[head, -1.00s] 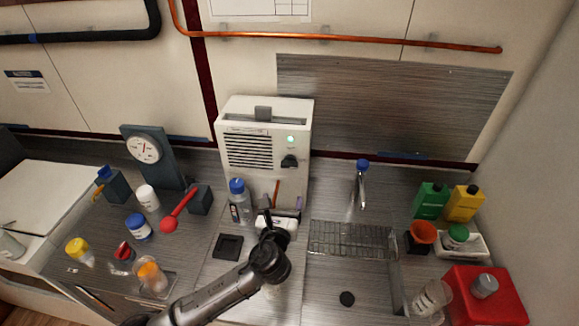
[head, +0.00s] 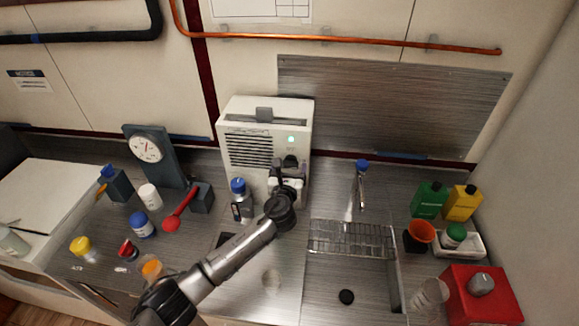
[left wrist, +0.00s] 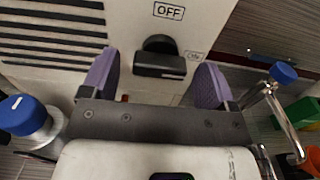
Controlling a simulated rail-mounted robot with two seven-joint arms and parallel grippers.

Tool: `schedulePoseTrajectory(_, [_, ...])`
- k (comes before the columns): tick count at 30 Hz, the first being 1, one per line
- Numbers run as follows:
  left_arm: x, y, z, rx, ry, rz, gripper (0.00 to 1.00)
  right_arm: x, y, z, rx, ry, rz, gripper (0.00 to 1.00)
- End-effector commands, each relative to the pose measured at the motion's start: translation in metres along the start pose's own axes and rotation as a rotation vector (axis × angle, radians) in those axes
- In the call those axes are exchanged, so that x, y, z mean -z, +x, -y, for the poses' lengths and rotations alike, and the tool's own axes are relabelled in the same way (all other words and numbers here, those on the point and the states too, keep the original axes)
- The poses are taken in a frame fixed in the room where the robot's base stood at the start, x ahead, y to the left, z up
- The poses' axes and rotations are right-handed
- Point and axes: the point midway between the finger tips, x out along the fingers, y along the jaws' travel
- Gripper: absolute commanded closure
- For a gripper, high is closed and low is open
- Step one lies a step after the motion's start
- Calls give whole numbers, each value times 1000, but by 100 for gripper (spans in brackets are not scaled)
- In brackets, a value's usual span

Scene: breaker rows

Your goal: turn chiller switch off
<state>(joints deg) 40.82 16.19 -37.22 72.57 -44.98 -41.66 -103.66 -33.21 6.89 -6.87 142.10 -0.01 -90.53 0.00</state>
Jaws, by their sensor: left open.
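The chiller (head: 250,118) is a white box with a vent grille, standing at the back of the counter. A small green light (head: 291,139) glows on its front. Its black switch (left wrist: 160,57) shows in the left wrist view below an "OFF" label (left wrist: 169,11); a second, smaller label to its right is partly legible at best. My left gripper (left wrist: 155,82) is open, with one purple finger on each side of the switch. In the head view my left gripper (head: 289,172) is in front of the switch and partly hides it. Contact cannot be told. My right gripper is not in view.
A blue-capped bottle (head: 240,198) stands close to the left of my gripper. A blue-topped tap (head: 361,183) and a wire rack (head: 352,239) are to the right. A dial gauge (head: 146,149) and red spoon (head: 181,210) are farther left.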

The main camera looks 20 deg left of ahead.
Motion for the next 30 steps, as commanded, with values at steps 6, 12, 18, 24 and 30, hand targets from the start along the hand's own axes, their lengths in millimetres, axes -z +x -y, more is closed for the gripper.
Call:
schedulePoseTrajectory(6, [0, 8, 0, 1, 0, -1, 19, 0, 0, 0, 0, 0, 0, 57])
schedulePoseTrajectory(12, [0, 9, 0, 1, -1, -1, 19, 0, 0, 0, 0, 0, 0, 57])
schedulePoseTrajectory(18, [0, 9, 0, 1, -1, -1, 26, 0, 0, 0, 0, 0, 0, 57])
schedulePoseTrajectory(24, [0, 9, 0, 1, 0, -1, 45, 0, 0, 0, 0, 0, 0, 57])
schedulePoseTrajectory(30, [0, 9, 0, 1, 0, -1, 64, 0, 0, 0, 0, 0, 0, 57])
